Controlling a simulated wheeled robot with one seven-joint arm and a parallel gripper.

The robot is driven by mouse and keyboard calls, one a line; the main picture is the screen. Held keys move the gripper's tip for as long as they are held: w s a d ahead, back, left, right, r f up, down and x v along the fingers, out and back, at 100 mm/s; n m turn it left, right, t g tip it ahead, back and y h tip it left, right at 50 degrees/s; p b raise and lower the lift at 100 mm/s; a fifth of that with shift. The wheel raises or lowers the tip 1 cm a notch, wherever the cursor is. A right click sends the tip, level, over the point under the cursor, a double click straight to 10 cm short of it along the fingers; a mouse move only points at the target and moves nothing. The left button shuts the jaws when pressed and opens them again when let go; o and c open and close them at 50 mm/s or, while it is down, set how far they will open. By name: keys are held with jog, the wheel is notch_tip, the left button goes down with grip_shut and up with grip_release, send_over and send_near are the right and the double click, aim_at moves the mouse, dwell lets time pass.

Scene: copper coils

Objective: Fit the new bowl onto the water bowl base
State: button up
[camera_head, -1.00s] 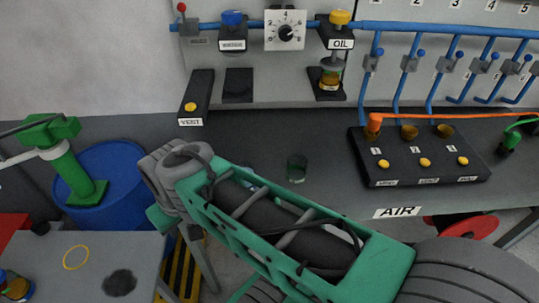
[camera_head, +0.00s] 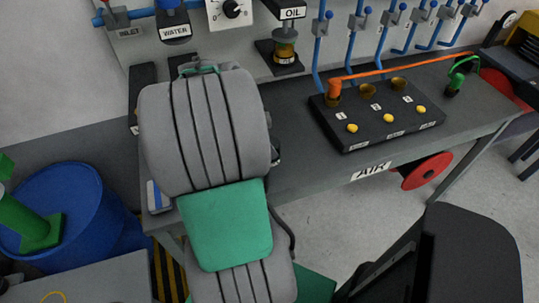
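The WATER unit (camera_head: 174,27), a black bracket with a blue part on top, is on the wall panel at the top left. No bowl shows under its visible part. The area below it is covered by my arm. My raised grey and green arm fills the left middle of the view. My gripper is hidden behind it, so its state and anything in it cannot be seen. The clear glass that stood on the bench earlier does not show now.
The OIL unit (camera_head: 285,50) with its bowl is right of my arm. A black button box (camera_head: 375,118) with an orange hose sits on the bench (camera_head: 290,170). A blue drum (camera_head: 65,205) stands at left. A small blue and white thing (camera_head: 157,197) shows beside my arm.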

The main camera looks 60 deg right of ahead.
jog(key=x, duration=0.5)
jog(key=shift+s+a+f+p, duration=0.1)
jog(key=shift+s+f+p, duration=0.15)
jog(key=shift+p, duration=0.1)
jog(key=shift+f, duration=0.35)
jog(key=shift+c, duration=0.4)
jog(key=shift+r, duration=0.1)
jog(key=c, duration=1.6)
